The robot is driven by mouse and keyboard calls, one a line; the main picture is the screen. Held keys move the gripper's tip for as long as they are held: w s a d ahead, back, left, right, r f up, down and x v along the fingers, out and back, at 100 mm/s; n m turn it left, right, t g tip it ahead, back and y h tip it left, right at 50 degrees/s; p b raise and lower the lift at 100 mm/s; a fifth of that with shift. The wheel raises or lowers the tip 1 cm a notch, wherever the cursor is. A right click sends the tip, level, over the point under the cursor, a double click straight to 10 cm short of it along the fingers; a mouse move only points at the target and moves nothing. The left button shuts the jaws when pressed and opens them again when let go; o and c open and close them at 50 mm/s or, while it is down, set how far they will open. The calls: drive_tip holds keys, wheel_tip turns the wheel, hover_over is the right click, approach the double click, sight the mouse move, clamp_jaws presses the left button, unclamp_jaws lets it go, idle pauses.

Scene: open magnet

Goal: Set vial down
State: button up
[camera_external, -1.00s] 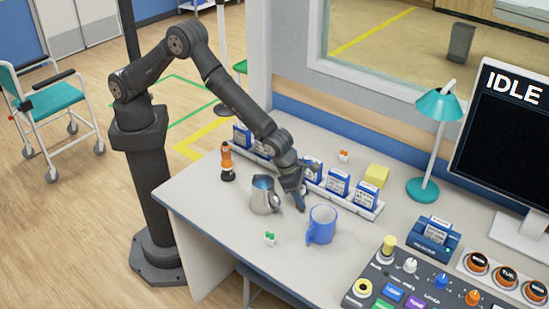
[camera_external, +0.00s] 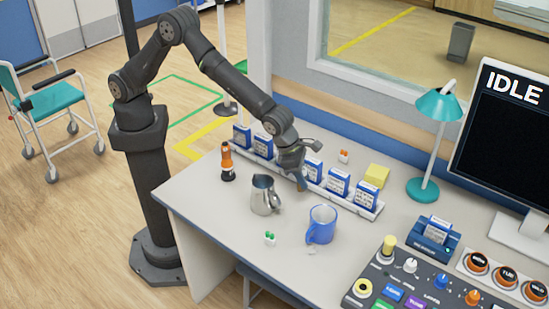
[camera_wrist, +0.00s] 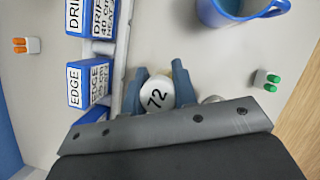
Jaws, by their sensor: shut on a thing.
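My gripper (camera_external: 301,180) is over the desk, in front of the row of blue boxes and behind the metal pitcher. In the wrist view its two fingers (camera_wrist: 161,88) are shut on a round, pale-topped thing marked "72", which I take for the vial (camera_wrist: 157,98). I see it nearly end-on, so its lower part is hidden. I cannot make it out clearly in the external view. I cannot tell whether its base touches the desk.
A rail of blue boxes (camera_external: 338,182) runs close behind my gripper. The metal pitcher (camera_external: 264,197) and blue mug (camera_external: 321,225) stand in front. An orange-and-black bottle (camera_external: 227,163) is to the left. Small green-topped (camera_external: 270,238) and orange-topped (camera_external: 343,156) pieces lie apart.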

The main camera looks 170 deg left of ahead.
wheel_tip(320, 180, up, 3)
wheel_tip(320, 180, up, 6)
drive_tip(key=shift+f, duration=0.15)
drive_tip(key=shift+w+d+r, duration=0.2)
drive_tip(key=shift+w+d, duration=0.05)
drive_tip(key=shift+d, duration=0.35)
drive_tip(key=w+d+n, duration=0.1)
drive_tip(key=w+d, duration=0.2)
drive_tip(key=d, duration=1.9)
drive_tip(key=s+d+n, duration=0.1)
drive_tip(key=s+d, duration=0.3)
drive_tip(key=d, duration=0.6)
drive_tip(key=s+d, duration=0.5)
drive_tip(key=d, duration=0.5)
drive_tip(key=shift+g, duration=0.4)
drive_tip(key=a+f, duration=1.2)
drive_tip(key=shift+s+f, duration=0.1)
drive_tip(key=shift+s, duration=0.05)
drive_tip(key=shift+f, duration=2)
drive_tip(key=shift+f, duration=0.15)
